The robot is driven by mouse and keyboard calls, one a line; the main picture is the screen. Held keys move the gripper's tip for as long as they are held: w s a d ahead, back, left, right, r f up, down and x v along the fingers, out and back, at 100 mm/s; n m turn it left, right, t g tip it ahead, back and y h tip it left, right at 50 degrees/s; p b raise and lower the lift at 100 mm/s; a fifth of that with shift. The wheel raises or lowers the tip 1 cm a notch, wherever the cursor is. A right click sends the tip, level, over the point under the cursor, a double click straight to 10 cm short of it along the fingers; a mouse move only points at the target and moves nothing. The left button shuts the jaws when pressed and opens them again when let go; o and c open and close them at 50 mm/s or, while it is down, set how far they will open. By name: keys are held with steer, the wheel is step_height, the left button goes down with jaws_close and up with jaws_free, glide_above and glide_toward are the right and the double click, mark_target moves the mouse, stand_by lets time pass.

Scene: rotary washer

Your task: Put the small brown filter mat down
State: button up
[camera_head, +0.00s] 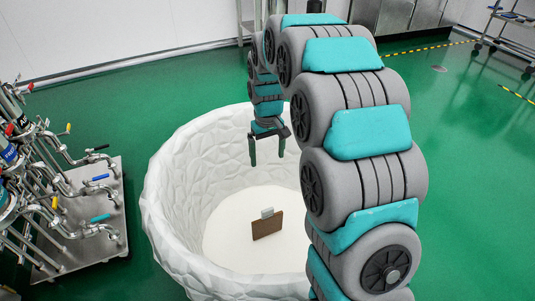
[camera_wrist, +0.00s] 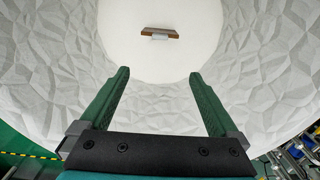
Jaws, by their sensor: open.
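The small brown filter mat (camera_head: 268,226) stands on edge on the white floor of a large round white tub.
The white tub (camera_head: 172,199) has a thick faceted wall around the mat; its right side is hidden by my arm. A metal cart with pipes and valves (camera_head: 85,215) stands to the left. Green floor (camera_head: 465,170) lies open on the right. A wheeled rack (camera_head: 510,35) stands far right.

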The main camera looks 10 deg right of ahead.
stand_by(0.5)
steer(key=s+r, duration=0.2)
steer(key=s, duration=1)
steer(key=s+r+m+g+p, duration=0.1)
steer(key=s+r, duration=0.2)
steer(key=s, duration=1)
steer(key=s+r+m, duration=0.1)
steer(key=s+r, duration=0.2)
steer(key=s, duration=0.9)
steer(key=shift+s+d+g, duration=0.15)
steer(key=shift+s+g, duration=0.05)
steer(key=shift+g, duration=0.2)
steer(key=shift+r, duration=0.1)
